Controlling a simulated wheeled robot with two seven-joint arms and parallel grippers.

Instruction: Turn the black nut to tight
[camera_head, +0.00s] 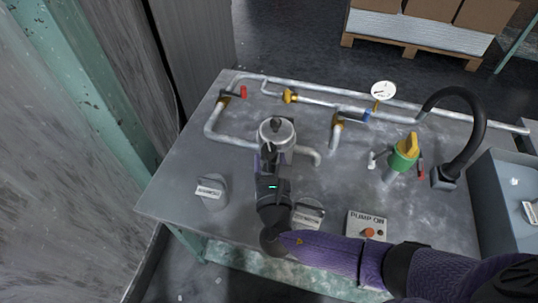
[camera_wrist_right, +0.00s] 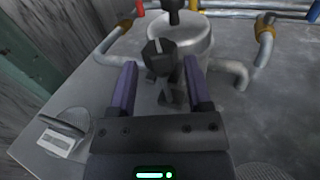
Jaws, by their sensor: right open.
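The black nut (camera_wrist_right: 160,58) is a dark faceted piece with a pale line, on the near side of a grey metal cylinder (camera_wrist_right: 188,42). My right gripper (camera_wrist_right: 160,72) is open, with one purple finger on each side of the nut. I cannot tell whether either finger touches it. A darker, cross-like piece (camera_wrist_right: 168,96) lies just below the nut, between the fingers. In the head view my right gripper (camera_head: 268,156) is at the near side of the cylinder (camera_head: 276,133), and largely hides the nut. My left gripper is not in view.
A black knob (camera_head: 276,123) tops the cylinder, and a curved pipe (camera_head: 312,154) leaves its right side. A labelled round block (camera_head: 212,191) stands left, and a PUMP ON box (camera_head: 367,225) stands front right. A green valve (camera_head: 403,156) and black hose (camera_head: 470,125) are farther right.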

